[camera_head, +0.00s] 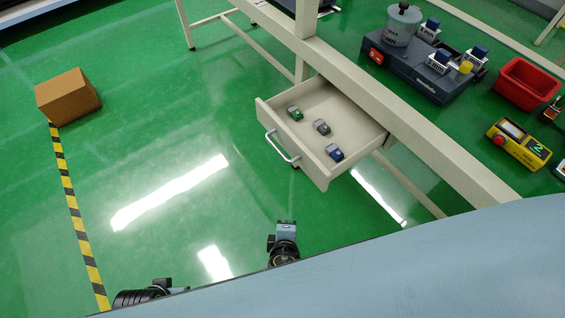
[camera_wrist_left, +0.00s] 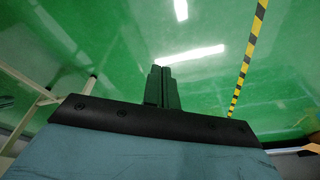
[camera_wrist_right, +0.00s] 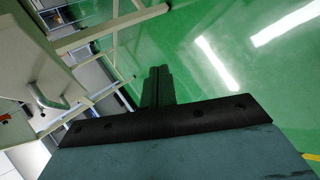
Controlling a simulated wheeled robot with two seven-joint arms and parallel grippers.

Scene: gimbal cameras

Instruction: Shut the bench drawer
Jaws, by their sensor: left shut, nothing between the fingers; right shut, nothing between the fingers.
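The bench drawer (camera_head: 325,130) is pulled out from under the bench, with its pale handle (camera_head: 282,147) on the front panel. Several small items lie inside: a green one (camera_head: 295,113), a grey one (camera_head: 321,127) and a blue one (camera_head: 334,152). The drawer handle also shows at the left of the right wrist view (camera_wrist_right: 48,102). My right gripper (camera_head: 286,224) is shut and empty, below and apart from the drawer front. Its fingers show in the right wrist view (camera_wrist_right: 157,87). My left gripper (camera_head: 163,284) is farther left, partly hidden; its fingers are shut and empty in the left wrist view (camera_wrist_left: 162,87).
The cream bench frame (camera_head: 400,115) runs diagonally, with a leg (camera_head: 304,45) beside the drawer. A grey device (camera_head: 415,72), a red bin (camera_head: 526,83) and a yellow box (camera_head: 518,144) are beyond it. A cardboard box (camera_head: 68,95) sits at left. The green floor before the drawer is clear.

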